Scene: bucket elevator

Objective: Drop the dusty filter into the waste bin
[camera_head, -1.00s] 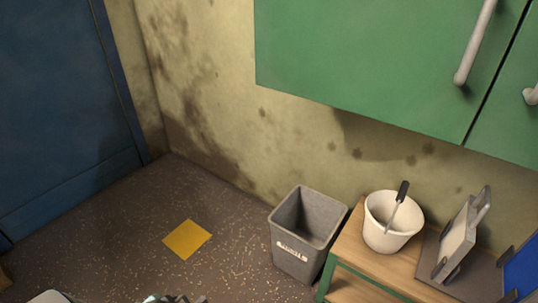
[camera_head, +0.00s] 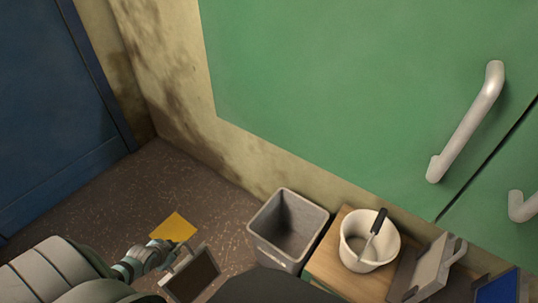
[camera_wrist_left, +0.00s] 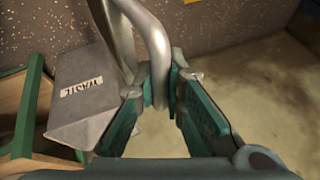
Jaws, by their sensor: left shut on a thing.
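The dusty filter (camera_head: 193,277) is a dark rectangular panel in a pale frame, tilted, near the bottom of the head view. My left gripper (camera_head: 160,260) is shut on its handle. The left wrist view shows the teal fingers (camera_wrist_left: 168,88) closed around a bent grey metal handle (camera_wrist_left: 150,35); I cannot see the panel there. The waste bin (camera_head: 277,249) is grey and open-topped, on the floor to the right of the filter, apart from it. The bin also shows in the left wrist view (camera_wrist_left: 85,105), left of the fingers. My right gripper is not in view.
A wooden bench (camera_head: 325,262) stands right of the bin, with a white bucket (camera_head: 358,257) holding a black-handled tool and a grey stand (camera_head: 432,270). A green cabinet (camera_head: 330,90) hangs above. A yellow square (camera_head: 173,228) lies on the floor.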

